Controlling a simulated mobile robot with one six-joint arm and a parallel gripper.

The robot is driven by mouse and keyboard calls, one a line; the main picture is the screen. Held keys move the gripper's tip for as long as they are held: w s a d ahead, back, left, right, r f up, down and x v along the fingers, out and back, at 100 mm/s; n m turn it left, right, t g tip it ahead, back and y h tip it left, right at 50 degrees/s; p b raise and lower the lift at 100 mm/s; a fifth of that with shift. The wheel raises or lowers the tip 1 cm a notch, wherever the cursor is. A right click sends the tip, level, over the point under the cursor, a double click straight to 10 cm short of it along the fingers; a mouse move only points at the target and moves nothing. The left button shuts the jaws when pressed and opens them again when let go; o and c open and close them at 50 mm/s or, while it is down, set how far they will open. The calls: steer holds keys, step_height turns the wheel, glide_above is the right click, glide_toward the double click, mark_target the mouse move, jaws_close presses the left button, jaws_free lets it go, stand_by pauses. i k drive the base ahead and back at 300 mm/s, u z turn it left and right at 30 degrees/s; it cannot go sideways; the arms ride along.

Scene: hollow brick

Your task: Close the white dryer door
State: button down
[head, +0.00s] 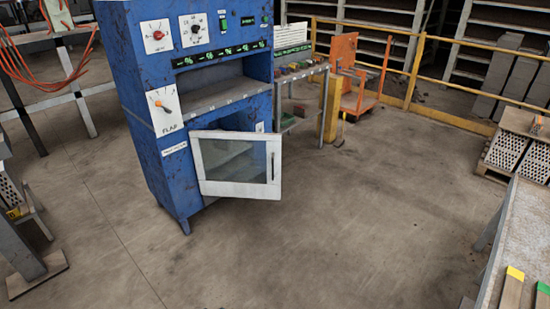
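The white dryer door (235,190) has a white frame, a glass pane and a dark upright handle near its right edge. It hangs partly open at the lower front of the blue dryer cabinet (172,172), and its handle side swings out from the cabinet. Part of the dark opening (238,121) shows above the door; the rest is hidden behind it. The cabinet has dials, small green displays and a white panel marked FLAP (164,110). My gripper is not in view.
The concrete floor (330,230) in front and to the right of the door is clear. A grey table (522,235) stands at the lower right, with yellow and green-tipped pieces on it. Yellow railings (460,122), an orange cart (359,95) and brick stacks (507,150) are further back.

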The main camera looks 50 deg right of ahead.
mark_target(272, 190)
steer(key=z, duration=0.05)
steer(key=i, duration=1)
steer(key=u, duration=0.05)
